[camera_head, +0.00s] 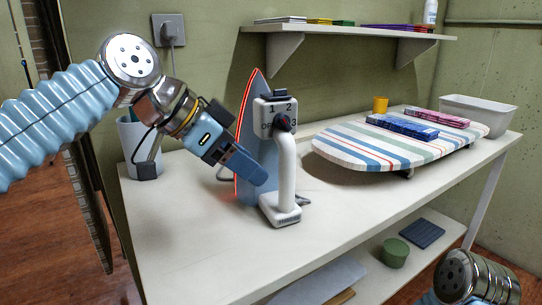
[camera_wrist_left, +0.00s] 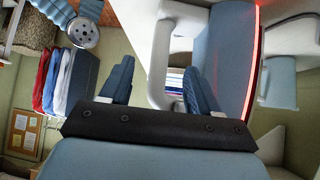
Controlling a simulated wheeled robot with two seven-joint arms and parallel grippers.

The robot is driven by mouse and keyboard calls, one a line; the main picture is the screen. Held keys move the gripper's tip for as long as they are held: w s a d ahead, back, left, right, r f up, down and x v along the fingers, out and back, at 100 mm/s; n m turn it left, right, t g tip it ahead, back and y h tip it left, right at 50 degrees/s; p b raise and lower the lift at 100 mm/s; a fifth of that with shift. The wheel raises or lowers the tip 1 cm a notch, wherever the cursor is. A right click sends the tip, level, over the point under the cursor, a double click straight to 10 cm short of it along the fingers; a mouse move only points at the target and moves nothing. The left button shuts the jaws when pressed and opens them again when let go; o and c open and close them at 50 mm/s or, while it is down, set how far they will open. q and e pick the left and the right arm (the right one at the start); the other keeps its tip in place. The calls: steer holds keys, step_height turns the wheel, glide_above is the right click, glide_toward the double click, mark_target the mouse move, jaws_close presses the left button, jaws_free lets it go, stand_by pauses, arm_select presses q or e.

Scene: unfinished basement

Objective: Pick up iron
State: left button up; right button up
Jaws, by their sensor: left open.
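The iron (camera_head: 286,168) stands upright on its heel on the white table, with a white handle, a numbered dial at the top and a blue-grey body edged in glowing red. My left gripper (camera_head: 253,176) is at its left side, in front of the blue-grey body. In the left wrist view, the open fingers (camera_wrist_left: 158,75) are apart, and the white handle of the iron (camera_wrist_left: 160,60) shows between and beyond them. I cannot tell whether a finger touches the iron. My right gripper is out of view; only part of my right arm shows at the bottom right.
An ironing board (camera_head: 350,145) with blue and pink boxes lies on the table (camera_head: 205,245) to the right. A white bin (camera_head: 480,113) and a yellow cup (camera_head: 380,104) stand behind. A pale container (camera_head: 140,142) is at the left. A wall shelf (camera_head: 350,36) hangs above.

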mark_target(281, 202)
arm_select(q)
steer(key=x, duration=0.9)
steer(key=shift+w+d+f+b, duration=0.1)
steer(key=shift+w+f+b, duration=0.05)
steer(key=shift+w+b, duration=0.15)
steer(key=shift+s, duration=0.1)
jaws_close()
steer(key=shift+r, duration=0.2)
